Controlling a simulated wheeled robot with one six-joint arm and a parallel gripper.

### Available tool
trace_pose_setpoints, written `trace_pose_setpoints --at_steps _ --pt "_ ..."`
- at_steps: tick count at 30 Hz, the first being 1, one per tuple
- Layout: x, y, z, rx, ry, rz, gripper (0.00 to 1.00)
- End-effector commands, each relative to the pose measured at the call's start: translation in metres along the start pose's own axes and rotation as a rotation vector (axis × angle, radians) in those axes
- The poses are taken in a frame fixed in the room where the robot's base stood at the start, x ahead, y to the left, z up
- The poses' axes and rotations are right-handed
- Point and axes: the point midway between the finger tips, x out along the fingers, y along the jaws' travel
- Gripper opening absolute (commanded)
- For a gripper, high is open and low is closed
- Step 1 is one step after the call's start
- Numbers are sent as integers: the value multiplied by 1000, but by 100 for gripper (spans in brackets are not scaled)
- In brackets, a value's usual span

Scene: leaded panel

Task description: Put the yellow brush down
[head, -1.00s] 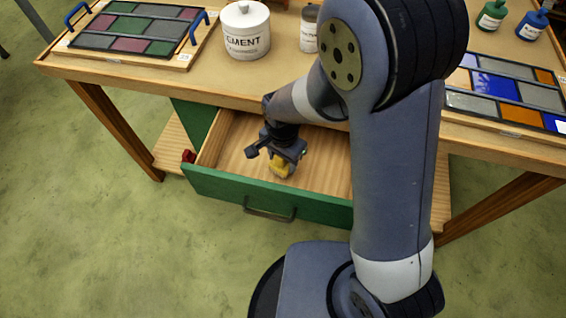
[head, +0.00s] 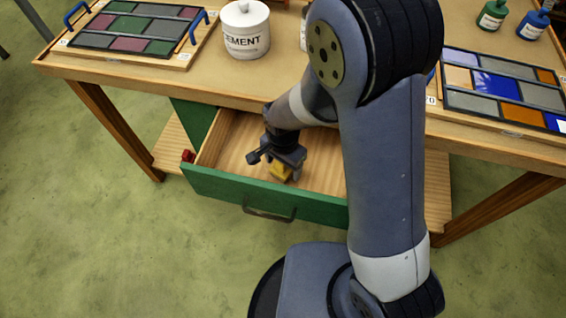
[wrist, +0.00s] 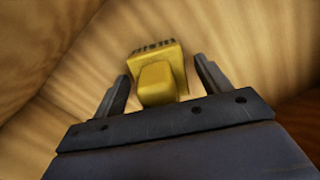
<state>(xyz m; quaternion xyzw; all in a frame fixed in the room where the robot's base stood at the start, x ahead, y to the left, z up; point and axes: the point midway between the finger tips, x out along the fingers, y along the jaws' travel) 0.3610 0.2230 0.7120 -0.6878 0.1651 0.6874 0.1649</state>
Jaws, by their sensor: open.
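The yellow brush (wrist: 158,75) lies in the open drawer, on its wooden floor. In the wrist view it sits between my two fingers, with a gap on each side, and its dark bristle end points away from me. My gripper (wrist: 163,85) is open around the brush and does not visibly touch it. In the head view my gripper (head: 279,167) is down inside the drawer (head: 230,187), and only a small yellow part of the brush (head: 279,172) shows below it.
The green-fronted drawer is pulled out under the workbench (head: 120,68). On the bench stand a cement pot (head: 246,30), a leaded panel on the left (head: 135,30) and another on the right (head: 510,90). Green and blue bottles stand at the back right. The drawer floor left of my gripper is clear.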

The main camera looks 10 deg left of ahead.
Motion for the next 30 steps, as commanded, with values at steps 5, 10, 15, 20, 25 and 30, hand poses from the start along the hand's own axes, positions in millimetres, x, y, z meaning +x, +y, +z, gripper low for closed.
trace_pose_setpoints --at_steps 5,10,15,20,25,30 --pt "-6 0 0 0 0 -1 72" --pt "-31 -1 0 0 2 -5 72" --pt "-68 -1 -1 0 3 -6 72" --pt "-99 -1 0 0 2 -5 72" --pt "-118 -1 0 0 1 -2 72" --pt "-124 0 0 0 0 0 72"
